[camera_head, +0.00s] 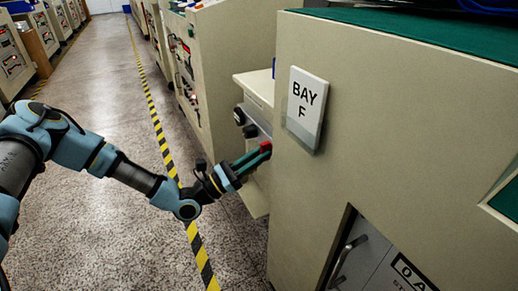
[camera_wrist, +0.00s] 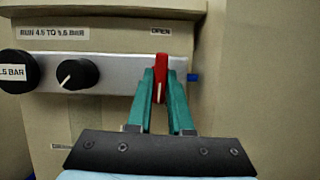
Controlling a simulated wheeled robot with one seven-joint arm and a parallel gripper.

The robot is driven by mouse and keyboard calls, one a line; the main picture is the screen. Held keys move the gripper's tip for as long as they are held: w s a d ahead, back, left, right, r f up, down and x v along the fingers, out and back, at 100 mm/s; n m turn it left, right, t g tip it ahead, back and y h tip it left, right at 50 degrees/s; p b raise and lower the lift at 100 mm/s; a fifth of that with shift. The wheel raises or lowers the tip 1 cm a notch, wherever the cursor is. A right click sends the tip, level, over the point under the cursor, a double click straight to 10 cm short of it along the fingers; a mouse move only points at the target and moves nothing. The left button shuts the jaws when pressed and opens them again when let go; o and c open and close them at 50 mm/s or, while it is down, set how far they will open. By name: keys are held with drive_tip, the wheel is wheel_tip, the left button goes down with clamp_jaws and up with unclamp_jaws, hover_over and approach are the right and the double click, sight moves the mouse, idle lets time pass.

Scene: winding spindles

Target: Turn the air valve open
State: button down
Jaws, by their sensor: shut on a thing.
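The air valve's red handle (camera_wrist: 161,77) stands upright under a label reading OPEN (camera_wrist: 161,31) in the wrist view. My gripper (camera_wrist: 161,88) is shut on the handle, with one green finger on each side of it. In the head view, the red handle (camera_head: 265,147) shows at the tips of my gripper (camera_head: 254,157), beside the machine's side. The valve body behind the handle is mostly hidden by the fingers.
A black knob (camera_wrist: 77,75) and a gauge marked BAR (camera_wrist: 14,71) sit left of the handle on a grey rail. A cabinet with a BAY F sign (camera_head: 306,107) stands close on the right. The aisle floor (camera_head: 110,80) is clear.

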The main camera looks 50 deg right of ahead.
drive_tip(key=shift+n, duration=0.4)
drive_tip(key=c, duration=0.8)
unclamp_jaws()
drive_tip(key=v, duration=1)
drive_tip(key=shift+a+f, duration=0.15)
drive_tip(key=shift+a, duration=0.25)
